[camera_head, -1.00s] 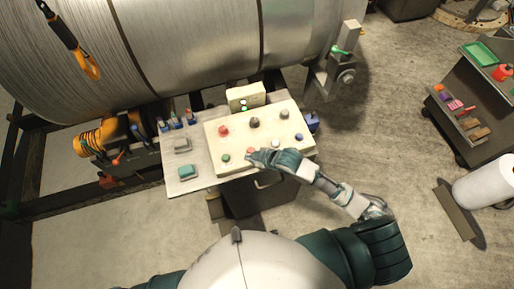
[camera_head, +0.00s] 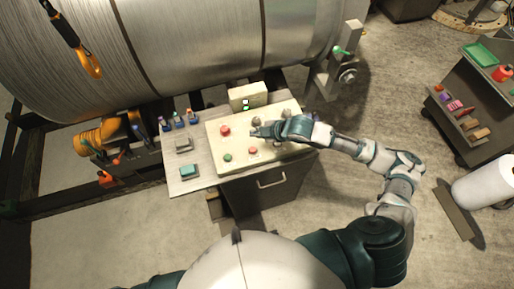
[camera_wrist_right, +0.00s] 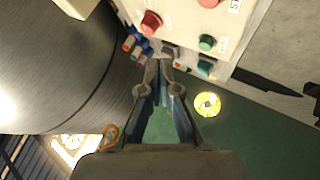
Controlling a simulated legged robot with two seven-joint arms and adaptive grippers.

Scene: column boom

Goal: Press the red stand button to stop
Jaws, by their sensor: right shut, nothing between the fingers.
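A sloped cream control panel (camera_head: 213,146) carries a red button (camera_head: 225,131) at upper left, a smaller red button (camera_head: 252,150) at lower middle and a green button (camera_head: 227,157) at lower left. My right gripper (camera_head: 254,132) is shut and empty over the panel, between the two red buttons. In the right wrist view, the closed fingertips (camera_wrist_right: 161,60) appear below the larger red button (camera_wrist_right: 151,22) and left of the green button (camera_wrist_right: 207,43); contact cannot be told. The smaller red button (camera_wrist_right: 208,3) is cut by the top edge. My left gripper is not in view.
The panel sits on a grey bench (camera_head: 180,160) with a teal block (camera_head: 189,171) and several blue-capped items. A cream box (camera_head: 247,96) with green lights stands behind it. A large metal drum (camera_head: 200,45) lies beyond. Open floor (camera_head: 400,80) is at right.

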